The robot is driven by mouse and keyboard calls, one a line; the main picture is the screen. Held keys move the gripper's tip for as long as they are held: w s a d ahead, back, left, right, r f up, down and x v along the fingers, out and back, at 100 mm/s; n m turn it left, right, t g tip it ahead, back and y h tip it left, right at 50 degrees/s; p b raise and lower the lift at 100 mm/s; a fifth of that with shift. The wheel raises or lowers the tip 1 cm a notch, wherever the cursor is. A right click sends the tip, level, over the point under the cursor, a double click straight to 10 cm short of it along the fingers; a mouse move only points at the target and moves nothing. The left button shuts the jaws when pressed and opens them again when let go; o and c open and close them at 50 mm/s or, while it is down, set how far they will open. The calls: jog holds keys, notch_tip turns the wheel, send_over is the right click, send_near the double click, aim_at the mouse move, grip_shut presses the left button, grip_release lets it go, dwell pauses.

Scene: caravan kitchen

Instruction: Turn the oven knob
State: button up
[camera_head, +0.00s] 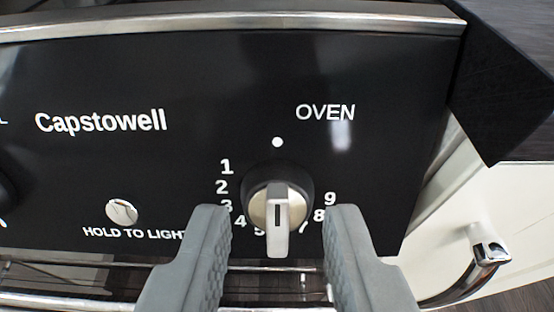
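The oven knob (276,208) is a round silvery knob with a raised grip bar and a dark skirt, on the black control panel (400,120) under the word OVEN. Its bar points straight down, its lower end over the scale near 5 to 7. A white dot marks the panel above it, and numbers run around it. My gripper (280,235) is open, with one grey finger at the lower left and one at the lower right of the knob. A gap shows between each finger and the bar. The fingers cover part of the panel.
A round ignition button (121,211) labelled HOLD TO LIGHT sits left of the knob. Another dark knob (5,190) is cut off at the left edge. A metal rail (90,290) runs below the panel. A dark worktop corner (505,80) and a chrome handle (480,262) are at the right.

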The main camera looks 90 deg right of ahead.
jog(key=shift+x, duration=0.95)
grip_shut()
